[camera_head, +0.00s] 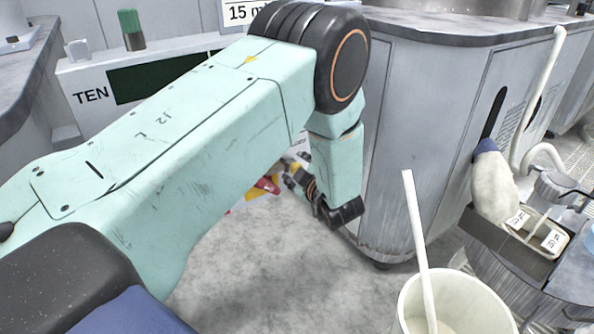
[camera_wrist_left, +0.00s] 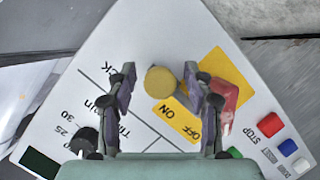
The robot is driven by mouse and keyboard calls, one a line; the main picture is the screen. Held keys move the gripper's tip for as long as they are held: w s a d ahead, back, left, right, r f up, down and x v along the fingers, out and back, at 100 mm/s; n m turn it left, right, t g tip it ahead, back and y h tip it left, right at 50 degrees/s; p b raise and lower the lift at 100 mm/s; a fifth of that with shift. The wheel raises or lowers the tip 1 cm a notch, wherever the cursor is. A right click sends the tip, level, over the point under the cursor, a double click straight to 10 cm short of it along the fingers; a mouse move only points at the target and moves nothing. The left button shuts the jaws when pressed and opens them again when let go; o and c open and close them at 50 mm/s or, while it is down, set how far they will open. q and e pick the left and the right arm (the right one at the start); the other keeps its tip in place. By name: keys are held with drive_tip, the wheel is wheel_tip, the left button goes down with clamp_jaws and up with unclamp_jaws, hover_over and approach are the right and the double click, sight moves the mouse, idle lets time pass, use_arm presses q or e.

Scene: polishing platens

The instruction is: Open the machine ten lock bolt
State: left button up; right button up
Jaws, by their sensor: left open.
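The machine marked TEN (camera_head: 90,95) stands at the left of the head view, and my left arm hides much of it. Its control panel (camera_wrist_left: 90,55) fills most of the left wrist view. A round brass-yellow knob (camera_wrist_left: 158,82) is on the panel, near lettering ending in "CK"; I cannot tell for sure that it is the lock bolt. My left gripper (camera_wrist_left: 159,76) is open, its fingers either side of the knob with gaps. In the head view the left gripper (camera_head: 318,196) points down beside the grey cabinet. My right gripper is not seen.
A red switch handle (camera_wrist_left: 225,95) is close to one finger, by an ON/OFF label (camera_wrist_left: 177,117). A red STOP button (camera_wrist_left: 270,124) and a black dial (camera_wrist_left: 84,140) are on the panel. A white bucket (camera_head: 450,305) with a stick stands front right; a grey cabinet (camera_head: 425,120) stands behind.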

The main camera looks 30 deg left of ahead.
use_arm(q)
drive_tip(key=shift+c, duration=0.2)
clamp_jaws()
idle(0.5)
